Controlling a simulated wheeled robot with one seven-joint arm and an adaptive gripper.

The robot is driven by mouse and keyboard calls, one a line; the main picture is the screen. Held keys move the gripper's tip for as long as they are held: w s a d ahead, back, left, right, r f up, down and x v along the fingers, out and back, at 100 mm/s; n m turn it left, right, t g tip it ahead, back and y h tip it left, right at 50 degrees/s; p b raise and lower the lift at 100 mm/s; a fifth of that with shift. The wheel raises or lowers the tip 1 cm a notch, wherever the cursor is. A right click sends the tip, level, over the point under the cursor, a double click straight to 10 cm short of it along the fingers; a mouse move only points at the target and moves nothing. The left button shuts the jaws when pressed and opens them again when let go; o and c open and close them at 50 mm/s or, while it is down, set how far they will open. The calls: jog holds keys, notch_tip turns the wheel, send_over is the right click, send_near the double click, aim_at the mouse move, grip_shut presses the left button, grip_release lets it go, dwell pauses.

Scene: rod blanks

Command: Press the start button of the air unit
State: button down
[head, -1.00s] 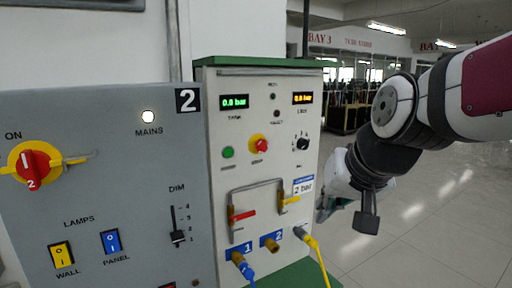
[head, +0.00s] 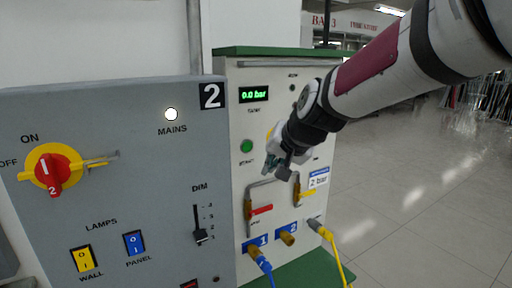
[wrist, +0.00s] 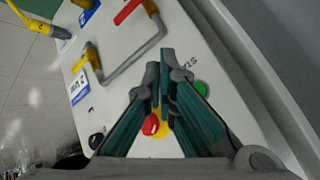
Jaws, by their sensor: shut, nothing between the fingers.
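The air unit (head: 262,74) is a pale panel with a green top, right of the grey panel. Its green start button (head: 246,146) is on the left side under the lit bar display. It also shows in the wrist view (wrist: 201,89), right of my fingers, partly beside a finger joint. My gripper (head: 267,166) is shut and empty, in front of the panel, a little right of and below the green button. In the wrist view its teal fingertips (wrist: 164,60) are together. The red stop knob on its yellow ring (wrist: 151,125) shows between the fingers; in the head view my gripper hides it.
A looped handle with a red lever (head: 261,210) stands out below my gripper. Blue (head: 262,262) and yellow (head: 330,238) hoses are plugged in lower down. The grey panel (head: 120,120) with switches is at left. Open floor lies to the right.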

jog(key=w+a, duration=0.5)
jog(key=w, duration=0.2)
jog(key=shift+w, duration=0.15)
dwell(0.3)
dwell(1.4)
jog(key=shift+w+a, duration=0.2)
jog(key=shift+w, duration=0.15)
jog(key=shift+w+a, duration=0.2)
jog(key=shift+w, duration=0.1)
dwell(0.6)
dwell(0.4)
jog(key=shift+s+d, duration=0.45)
jog(key=shift+s, duration=0.2)
jog(key=shift+s+d+p, duration=0.25)
jog(key=shift+s+d, duration=0.45)
jog(key=shift+s, duration=0.35)
jog(key=shift+s+d+p, duration=0.25)
jog(key=shift+s+d, duration=0.45)
jog(key=shift+s, duration=0.35)
